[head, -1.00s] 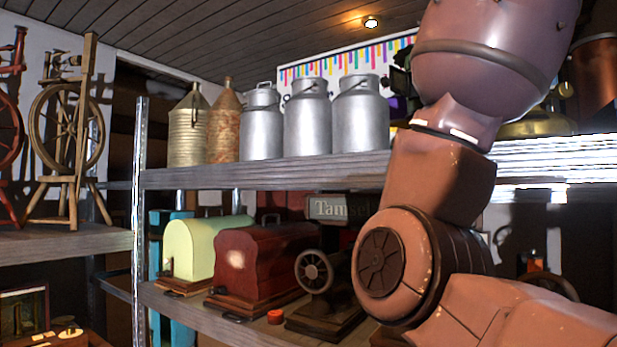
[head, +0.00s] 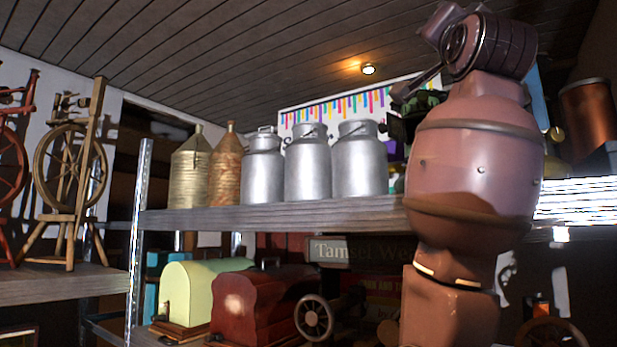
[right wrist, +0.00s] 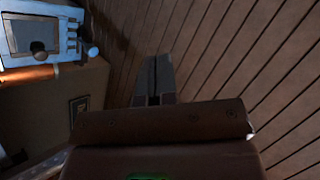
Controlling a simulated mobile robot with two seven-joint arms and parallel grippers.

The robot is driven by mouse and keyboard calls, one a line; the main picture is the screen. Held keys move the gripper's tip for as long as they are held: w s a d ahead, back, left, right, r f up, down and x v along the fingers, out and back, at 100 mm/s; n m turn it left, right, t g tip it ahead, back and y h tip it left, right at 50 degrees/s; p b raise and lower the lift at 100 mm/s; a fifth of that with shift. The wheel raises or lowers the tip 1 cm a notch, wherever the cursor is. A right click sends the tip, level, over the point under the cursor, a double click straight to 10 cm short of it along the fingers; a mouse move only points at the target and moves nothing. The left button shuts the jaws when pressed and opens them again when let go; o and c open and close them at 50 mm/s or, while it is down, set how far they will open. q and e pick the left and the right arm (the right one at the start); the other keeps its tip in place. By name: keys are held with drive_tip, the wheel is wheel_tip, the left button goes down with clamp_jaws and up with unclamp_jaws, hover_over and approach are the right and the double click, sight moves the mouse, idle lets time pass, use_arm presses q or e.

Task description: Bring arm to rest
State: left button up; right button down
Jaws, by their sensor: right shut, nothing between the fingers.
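My right arm (head: 475,150) rises upright in front of the shelves at the right of the head view. Its upper links reach near the top edge and hide part of the shelves. My right gripper (right wrist: 154,80) shows in the right wrist view with its two dark fingers together and nothing between them. It points into free space, with the plank ceiling (right wrist: 235,60) behind it. I cannot make out its fingers clearly in the head view. My left gripper is in neither view.
Metal milk cans (head: 308,165) and two older cans stand on the upper shelf (head: 270,218). Sewing machine cases, one pale green (head: 200,293) and one red (head: 262,305), stand below. A wooden spinning wheel (head: 70,170) stands at the left. A lamp (head: 368,69) hangs at the ceiling.

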drive_tip(key=w+f+n+y, duration=0.2)
drive_tip(key=w+f+n, duration=0.35)
drive_tip(key=f, duration=0.75)
drive_tip(key=w+f+n+y, duration=0.25)
drive_tip(key=w+f, duration=0.55)
drive_tip(key=f, duration=0.6)
wheel_tip(320, 180, down, 30)
drive_tip(key=d+n+g+y, duration=0.1)
drive_tip(key=n+g, duration=0.3)
drive_tip(key=s+d+f+g, duration=0.15)
drive_tip(key=s+f, duration=0.35)
drive_tip(key=f, duration=0.7)
drive_tip(key=s+d+f+g, duration=0.1)
drive_tip(key=s+f+g, duration=0.35)
drive_tip(key=f, duration=0.85)
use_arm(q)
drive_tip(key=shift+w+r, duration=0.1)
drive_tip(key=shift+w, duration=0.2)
use_arm(e)
drive_tip(key=s+d+f+g+h, duration=0.1)
drive_tip(key=s+f+g, duration=0.1)
drive_tip(key=s+f, duration=0.7)
drive_tip(key=s+d+f+m+g+h, duration=0.1)
drive_tip(key=s+d+f+g, duration=0.1)
drive_tip(key=s+f, duration=0.7)
drive_tip(key=s, duration=0.4)
drive_tip(key=shift+s+d+f, duration=0.25)
drive_tip(key=shift+s+f, duration=0.05)
drive_tip(key=shift+f, duration=0.1)
